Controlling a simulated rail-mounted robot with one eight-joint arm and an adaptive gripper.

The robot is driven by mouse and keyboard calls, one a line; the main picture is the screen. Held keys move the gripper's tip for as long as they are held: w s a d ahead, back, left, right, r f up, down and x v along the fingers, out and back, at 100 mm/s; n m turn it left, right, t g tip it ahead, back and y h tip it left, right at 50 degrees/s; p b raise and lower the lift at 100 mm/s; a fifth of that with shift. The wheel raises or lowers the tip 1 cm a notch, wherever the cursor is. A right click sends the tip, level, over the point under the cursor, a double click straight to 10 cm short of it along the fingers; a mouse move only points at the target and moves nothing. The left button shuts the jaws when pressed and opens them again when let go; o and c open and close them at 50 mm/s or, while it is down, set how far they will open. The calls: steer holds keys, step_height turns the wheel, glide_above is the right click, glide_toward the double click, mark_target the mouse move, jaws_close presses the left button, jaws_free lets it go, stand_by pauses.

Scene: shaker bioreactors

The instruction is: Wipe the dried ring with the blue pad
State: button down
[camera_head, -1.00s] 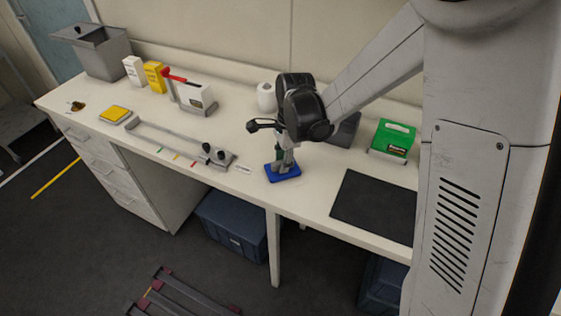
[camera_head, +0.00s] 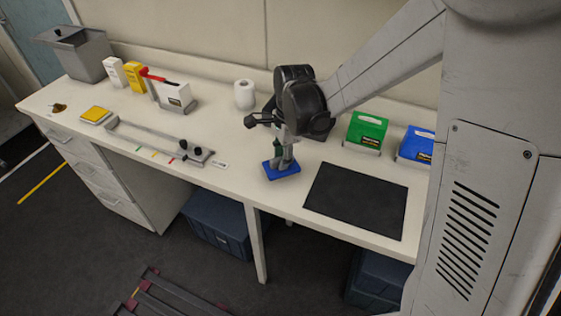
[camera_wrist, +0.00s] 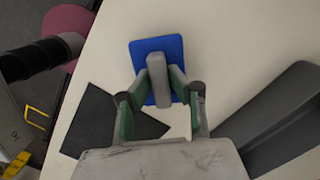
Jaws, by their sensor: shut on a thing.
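The blue pad (camera_head: 281,170) has a grey upright grip (camera_wrist: 157,75). My gripper (camera_head: 284,160) is shut on that grip, with a finger on each side in the wrist view (camera_wrist: 159,84). The pad is flat and level, at or just over the white bench top, left of the black mat. I cannot tell if it touches the bench. A small brown mark (camera_head: 57,108) lies on the bench at the far left; it may be the dried ring, but it is too small to be sure.
The black mat (camera_head: 357,200) lies right of the pad. Green (camera_head: 366,131) and blue (camera_head: 416,145) boxes stand behind it. A white roll (camera_head: 245,94) stands at the back. A grey rail fixture (camera_head: 160,140), yellow pad (camera_head: 95,115) and grey bin (camera_head: 76,52) are to the left.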

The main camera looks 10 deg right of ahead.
steer(key=shift+r+p, duration=1.4)
steer(key=shift+r, duration=1.5)
